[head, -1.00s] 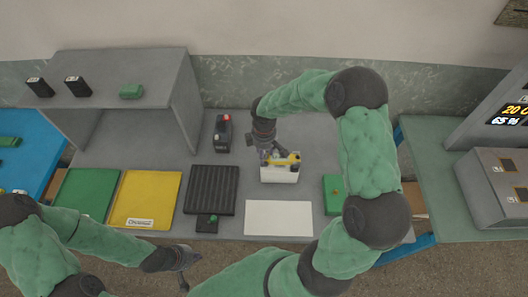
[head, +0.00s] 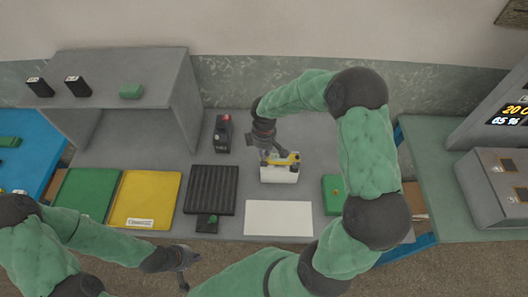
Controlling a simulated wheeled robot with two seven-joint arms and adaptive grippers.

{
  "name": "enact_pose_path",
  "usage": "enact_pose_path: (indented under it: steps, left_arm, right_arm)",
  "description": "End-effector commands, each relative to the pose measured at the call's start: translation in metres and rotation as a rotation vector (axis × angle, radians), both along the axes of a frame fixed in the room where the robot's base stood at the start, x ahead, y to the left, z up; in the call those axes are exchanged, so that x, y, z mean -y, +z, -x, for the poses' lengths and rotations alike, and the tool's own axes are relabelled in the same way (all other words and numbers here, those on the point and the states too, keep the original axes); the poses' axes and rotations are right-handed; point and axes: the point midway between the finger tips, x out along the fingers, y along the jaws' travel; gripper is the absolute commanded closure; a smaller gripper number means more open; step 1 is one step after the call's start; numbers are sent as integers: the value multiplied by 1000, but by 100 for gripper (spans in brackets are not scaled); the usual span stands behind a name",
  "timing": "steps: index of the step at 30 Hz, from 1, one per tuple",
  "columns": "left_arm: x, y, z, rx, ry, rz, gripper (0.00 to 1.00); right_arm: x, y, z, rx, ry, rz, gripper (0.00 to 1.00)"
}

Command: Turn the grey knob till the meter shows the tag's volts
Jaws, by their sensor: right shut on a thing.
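My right gripper (head: 274,157) reaches down over a small white box with a yellow top part (head: 281,174) on the grey table. It is shut at the box's top; the grey knob is hidden there by the fingers. No meter reading shows clearly on this box. My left gripper (head: 184,279) hangs at the front edge, low in the picture, apart from everything; its jaws are too small to read. A small white tag (head: 140,222) lies on the yellow mat (head: 146,192); its print is too small to read.
A black block with a red spot (head: 223,131) stands behind a ribbed black tray (head: 211,186). A white sheet (head: 278,218) lies in front of the box, a green block (head: 332,195) right of it. A grey shelf (head: 118,61) stands at left, a grey console (head: 487,183) at right.

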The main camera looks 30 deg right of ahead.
Motion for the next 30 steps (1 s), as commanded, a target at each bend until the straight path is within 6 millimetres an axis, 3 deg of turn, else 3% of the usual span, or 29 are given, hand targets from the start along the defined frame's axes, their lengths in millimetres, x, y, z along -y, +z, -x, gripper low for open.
enact_pose_path:
  steps: [11, 30]
  left_arm:
    - [0, -8, 0, 0, 0, 0, 100]
    - [0, -31, 0, 0, 0, 0, 100]
  right_arm:
    - [0, -1, -1, 2, -110, 1, 100]
    - [1, -1, -1, 0, -555, 0, 100]
